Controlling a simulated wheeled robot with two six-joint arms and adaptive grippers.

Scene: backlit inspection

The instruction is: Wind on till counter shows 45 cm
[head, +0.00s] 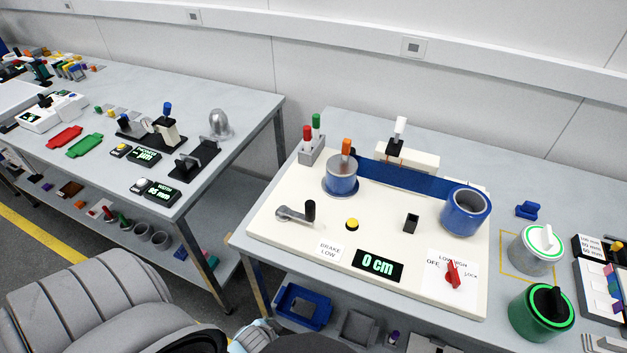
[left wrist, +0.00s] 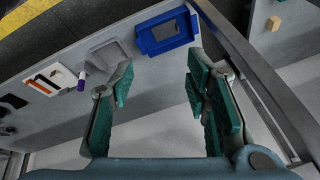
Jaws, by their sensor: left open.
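The cream winding board (head: 330,238) lies on the right-hand table. Its counter (head: 378,265) reads 0 cm. A crank with a black upright knob (head: 310,210) is at the board's left front. A blue band (head: 405,178) runs between a left spool (head: 341,181) with an orange knob and a right blue roll (head: 466,210). A red rotary switch (head: 453,275) sits on a label with OFF, LOW, HIGH and LOCK. In the left wrist view my left gripper (left wrist: 160,70) is open and empty, over the lower shelf, away from the board. My right gripper is not seen.
A yellow button (head: 352,224) and a small black post (head: 411,222) stand on the board. Green-rimmed canisters (head: 541,312) are at its right. A blue bin (left wrist: 165,33) lies on the shelf below. Another table (head: 235,108) with several fixtures stands left, across a gap.

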